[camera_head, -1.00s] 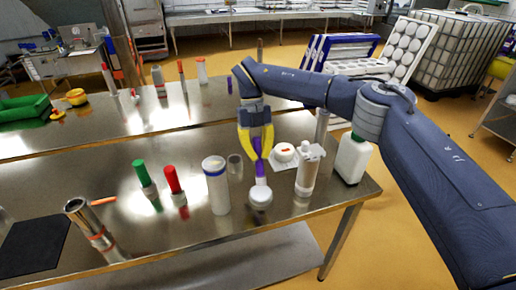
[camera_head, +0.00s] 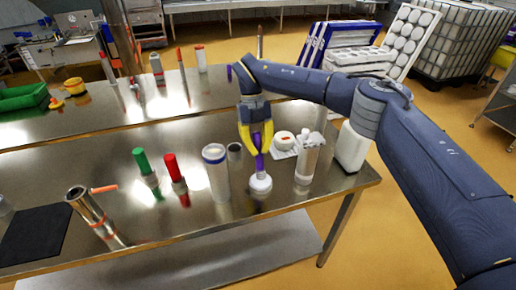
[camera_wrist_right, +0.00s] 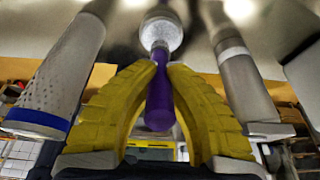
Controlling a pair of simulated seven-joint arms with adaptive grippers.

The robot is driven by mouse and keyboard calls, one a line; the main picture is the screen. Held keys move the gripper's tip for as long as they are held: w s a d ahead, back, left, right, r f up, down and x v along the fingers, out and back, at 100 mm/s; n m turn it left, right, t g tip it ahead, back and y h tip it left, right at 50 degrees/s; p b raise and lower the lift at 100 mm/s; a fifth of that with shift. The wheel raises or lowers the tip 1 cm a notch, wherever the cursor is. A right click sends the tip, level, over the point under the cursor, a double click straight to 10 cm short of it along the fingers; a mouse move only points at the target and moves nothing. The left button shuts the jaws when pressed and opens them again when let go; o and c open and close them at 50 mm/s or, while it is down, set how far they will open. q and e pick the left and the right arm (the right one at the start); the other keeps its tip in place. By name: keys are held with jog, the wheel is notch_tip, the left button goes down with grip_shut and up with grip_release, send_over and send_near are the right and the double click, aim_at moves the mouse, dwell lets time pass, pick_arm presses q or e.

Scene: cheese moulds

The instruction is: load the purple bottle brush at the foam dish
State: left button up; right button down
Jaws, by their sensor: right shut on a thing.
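The purple bottle brush (camera_head: 260,162) is in my right gripper (camera_head: 258,148), which is shut on it, and points downward. In the right wrist view the purple brush (camera_wrist_right: 160,95) stands between the yellow fingers of my right gripper (camera_wrist_right: 160,78). The white round foam dish (camera_head: 260,184) is on the steel table directly below. It also shows in the right wrist view (camera_wrist_right: 161,30), at the far end of the brush. The brush's lower end meets the white foam; its bristles are hidden or too small to tell. My left gripper is not in view.
A white tube with a blue rim (camera_head: 217,178) stands just left of the dish, and a pale bottle (camera_head: 307,160) stands to the right. Behind are a white round piece (camera_head: 284,140) and a white jug (camera_head: 351,148). Green-topped (camera_head: 142,160) and red-topped (camera_head: 172,167) cylinders stand further left.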

aim_at(258, 139)
jog(key=shift+f, duration=0.6)
dwell(1.3)
jog(key=shift+r, duration=0.1)
jog(key=shift+r, duration=3.4)
